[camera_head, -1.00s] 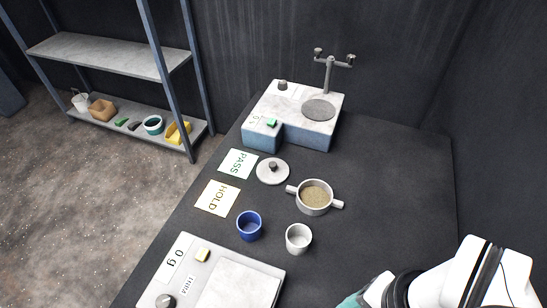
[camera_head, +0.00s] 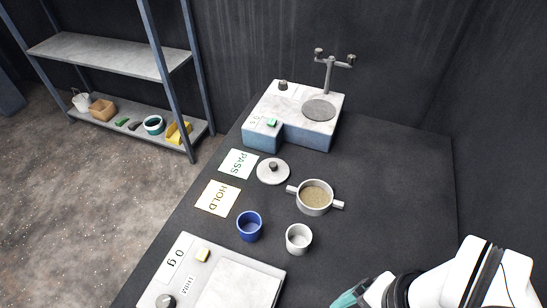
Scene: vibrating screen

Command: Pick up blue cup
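The blue cup (camera_head: 249,228) stands upright on the dark table, below the HOLD card and left of a white cup. It looks empty. My arm (camera_head: 440,283) comes in at the bottom right. Only a teal part at its end (camera_head: 352,297) shows at the bottom edge, to the right of and well apart from the blue cup. The fingertips are not visible.
A white cup (camera_head: 299,239) stands close right of the blue cup. A two-handled pot (camera_head: 314,198) with grainy contents, a lid (camera_head: 273,171), the HOLD card (camera_head: 217,199), the PASS card (camera_head: 239,163), a scale (camera_head: 186,269) and the screen machine (camera_head: 297,112) surround them. The table's right side is clear.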

